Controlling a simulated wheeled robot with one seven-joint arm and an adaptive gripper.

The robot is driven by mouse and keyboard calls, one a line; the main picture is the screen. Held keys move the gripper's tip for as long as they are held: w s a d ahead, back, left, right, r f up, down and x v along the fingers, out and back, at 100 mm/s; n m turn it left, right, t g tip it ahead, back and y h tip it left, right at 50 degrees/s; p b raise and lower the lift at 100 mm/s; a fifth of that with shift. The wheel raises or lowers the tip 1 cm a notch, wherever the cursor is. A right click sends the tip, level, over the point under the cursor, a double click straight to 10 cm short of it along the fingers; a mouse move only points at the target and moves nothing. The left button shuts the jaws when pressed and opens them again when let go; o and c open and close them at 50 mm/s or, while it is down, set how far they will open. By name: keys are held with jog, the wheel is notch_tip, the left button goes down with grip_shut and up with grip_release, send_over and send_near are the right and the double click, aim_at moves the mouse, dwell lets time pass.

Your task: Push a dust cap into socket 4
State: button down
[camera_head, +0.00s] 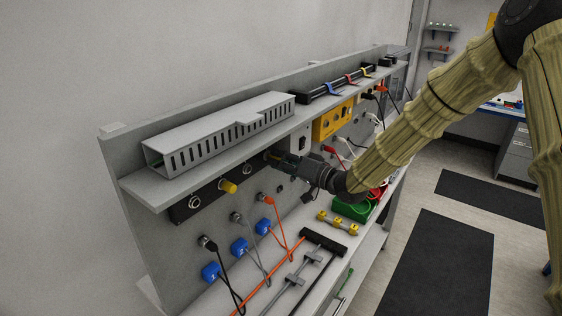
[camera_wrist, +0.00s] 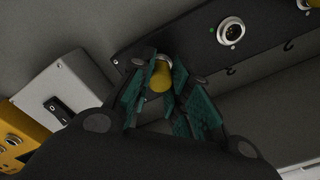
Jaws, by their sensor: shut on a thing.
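My gripper (camera_wrist: 160,88) is shut on a yellow dust cap (camera_wrist: 161,78), its teal finger pads on either side of it. The cap is at the end of the black socket panel (camera_wrist: 190,40), in front of a pale metal socket ring partly hidden by the fingers. I cannot tell how deep the cap sits. An open round socket (camera_wrist: 231,32) with pins and a green light beside it is to the right. In the head view my gripper (camera_head: 274,157) reaches the panel's far end under the shelf. Another yellow cap (camera_head: 228,186) sits on the panel nearer the camera.
The grey shelf with a slotted duct (camera_head: 220,133) overhangs the panel. A white switch box (camera_head: 300,140) and yellow box (camera_head: 333,120) are beyond my gripper. Orange and grey cables hang below, near blue blocks (camera_head: 239,247).

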jog(key=shift+w+a, duration=0.15)
jog(key=shift+a, duration=0.05)
jog(key=c, duration=1.3)
grip_release()
jog(key=shift+o, duration=0.2)
jog(key=shift+d, duration=0.15)
